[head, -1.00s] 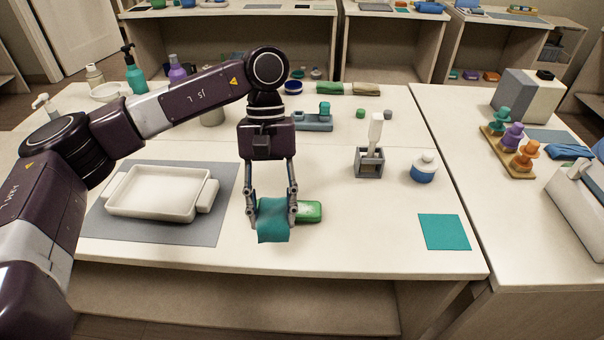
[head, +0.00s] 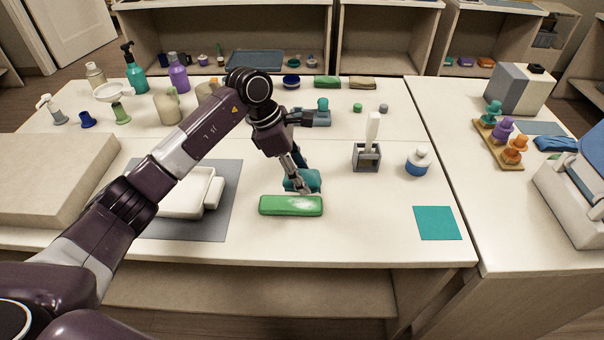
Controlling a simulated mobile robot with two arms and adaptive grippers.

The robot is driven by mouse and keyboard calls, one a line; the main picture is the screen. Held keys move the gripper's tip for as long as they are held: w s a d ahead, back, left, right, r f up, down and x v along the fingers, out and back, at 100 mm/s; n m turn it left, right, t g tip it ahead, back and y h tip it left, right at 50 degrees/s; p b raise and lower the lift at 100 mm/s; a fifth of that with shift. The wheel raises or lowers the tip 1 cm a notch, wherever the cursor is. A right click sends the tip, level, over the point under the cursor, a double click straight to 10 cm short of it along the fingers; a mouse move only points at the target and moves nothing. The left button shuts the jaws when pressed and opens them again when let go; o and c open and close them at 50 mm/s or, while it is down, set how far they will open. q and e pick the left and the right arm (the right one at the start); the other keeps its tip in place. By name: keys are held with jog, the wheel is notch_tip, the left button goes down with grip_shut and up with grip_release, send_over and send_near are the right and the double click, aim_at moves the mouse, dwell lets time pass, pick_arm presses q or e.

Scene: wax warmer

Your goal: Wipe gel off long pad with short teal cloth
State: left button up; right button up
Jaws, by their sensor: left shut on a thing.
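A long green pad (head: 278,206) lies on the table in front of my left arm. A whitish gel smear (head: 306,203) shows on its right part. My left gripper (head: 303,188) points down just behind the pad's right half, turned so that its fingers show nearly edge-on. It is shut on a teal cloth (head: 301,180), which is bunched around the fingertips. The cloth is at the pad's rear edge; I cannot tell whether it touches the pad. My right gripper is not in view.
A white tray (head: 186,207) on a grey mat (head: 228,200) stands to the left, partly behind my arm. A grey holder (head: 367,158), a blue-and-white jar (head: 417,163) and a flat teal square (head: 437,223) are to the right. The table in front of the pad is clear.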

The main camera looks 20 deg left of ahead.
pick_arm(q)
jog(key=shift+f+b, duration=0.1)
jog(key=shift+b, duration=0.25)
jog(key=shift+f+b, duration=0.55)
jog(key=shift+f, duration=0.05)
jog(key=shift+f+b, duration=1.6)
jog(key=shift+f, duration=0.3)
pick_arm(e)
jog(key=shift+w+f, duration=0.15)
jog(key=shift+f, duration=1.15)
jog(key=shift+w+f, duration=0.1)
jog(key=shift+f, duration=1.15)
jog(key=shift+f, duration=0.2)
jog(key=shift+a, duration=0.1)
pick_arm(q)
jog(key=shift+b, duration=0.45)
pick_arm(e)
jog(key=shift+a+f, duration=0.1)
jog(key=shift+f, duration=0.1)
